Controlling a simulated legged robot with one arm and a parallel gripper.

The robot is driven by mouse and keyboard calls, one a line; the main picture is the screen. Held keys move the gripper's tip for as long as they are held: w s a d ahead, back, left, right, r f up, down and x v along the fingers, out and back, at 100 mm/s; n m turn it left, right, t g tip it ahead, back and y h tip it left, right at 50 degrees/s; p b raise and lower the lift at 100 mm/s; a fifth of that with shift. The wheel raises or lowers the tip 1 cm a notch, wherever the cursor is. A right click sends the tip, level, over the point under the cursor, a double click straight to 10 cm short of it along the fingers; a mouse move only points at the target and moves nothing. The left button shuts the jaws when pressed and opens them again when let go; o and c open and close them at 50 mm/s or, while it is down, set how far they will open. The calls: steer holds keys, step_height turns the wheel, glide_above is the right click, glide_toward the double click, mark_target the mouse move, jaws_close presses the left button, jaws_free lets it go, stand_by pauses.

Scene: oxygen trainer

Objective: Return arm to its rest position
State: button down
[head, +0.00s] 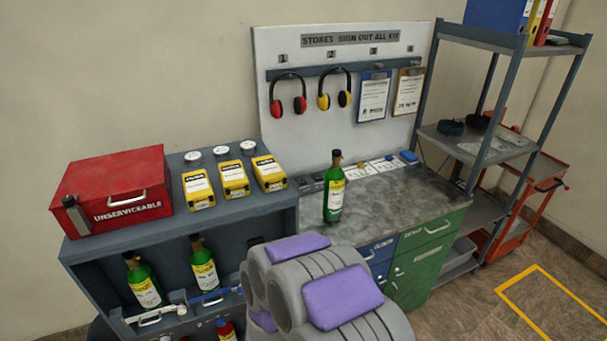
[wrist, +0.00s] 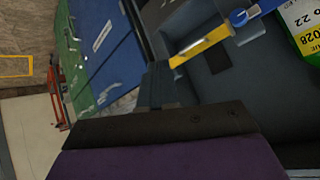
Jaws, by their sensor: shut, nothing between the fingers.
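My arm (head: 325,285), grey with purple pads, fills the bottom middle of the head view, folded close in front of the dark cabinet. Its links hide the gripper there. In the wrist view my gripper (wrist: 165,125) shows as a dark bar with a purple body along the bottom, shut and holding nothing. A green bottle (head: 334,195) with a yellow and white label stands upright on the worktop (head: 420,195), apart from the arm. Part of a bottle label (wrist: 304,25) shows at the right of the wrist view.
A red box (head: 112,190) and several yellow devices (head: 235,178) sit on the cabinet top. Green bottles (head: 143,280) lean in the cabinet below. Green drawers (head: 425,255) front the bench. A shelf rack (head: 478,150) stands right. Floor is clear inside the yellow outline (head: 540,268).

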steer(key=s+d+r+n+g+y, duration=0.1)
steer(key=s+d+r+g, duration=0.15)
steer(key=s+r, duration=0.4)
steer(key=s+d+r+n+g+y, duration=0.1)
steer(key=s+d+r+g+y, duration=0.15)
steer(key=r, duration=0.65)
steer(key=s+d+r+g+h, duration=0.1)
steer(key=s+d+r+g, duration=0.1)
steer(key=s+d, duration=0.3)
steer(key=s+d+r+n+g+h, duration=0.1)
steer(key=s+d+r, duration=0.4)
steer(key=s, duration=0.5)
steer(key=s+d+r+g+h, duration=0.1)
steer(key=s+d+r+g, duration=0.2)
steer(key=s+d, duration=0.2)
steer(key=s, duration=0.3)
steer(key=shift+d+r+h, duration=0.2)
steer(key=shift+d+h, duration=0.1)
steer(key=shift+h, duration=0.05)
